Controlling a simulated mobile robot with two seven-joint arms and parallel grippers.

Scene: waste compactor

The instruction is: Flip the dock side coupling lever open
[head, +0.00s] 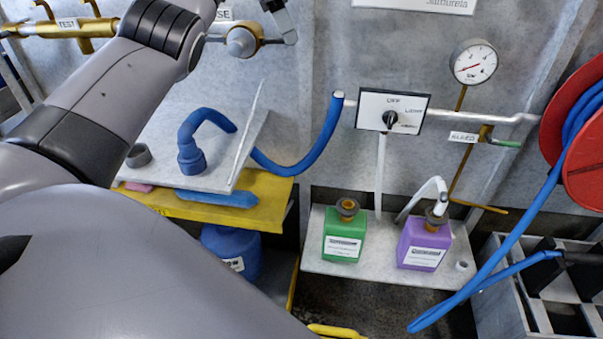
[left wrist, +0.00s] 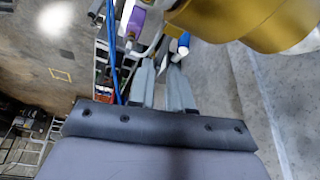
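The brass and grey coupling (head: 240,41) sits at the top of the head view, below a label partly hidden by my arm. A large brass body (left wrist: 250,20) fills the upper right of the left wrist view, close to my gripper. I cannot clearly make out the coupling lever. My left gripper (head: 285,22) is just right of the coupling, partly cut off by the top edge. In the left wrist view its two fingers (left wrist: 163,68) stand apart with a narrow empty gap. I cannot tell whether they touch the coupling. My right gripper is not in view.
A blue hose (head: 320,145) loops from the grey shelf (head: 250,125) to the wall pipe. A selector panel (head: 393,111) and a gauge (head: 474,62) are right. Green (head: 344,235) and purple (head: 424,245) containers stand below. A red hose reel (head: 580,150) is at the right edge.

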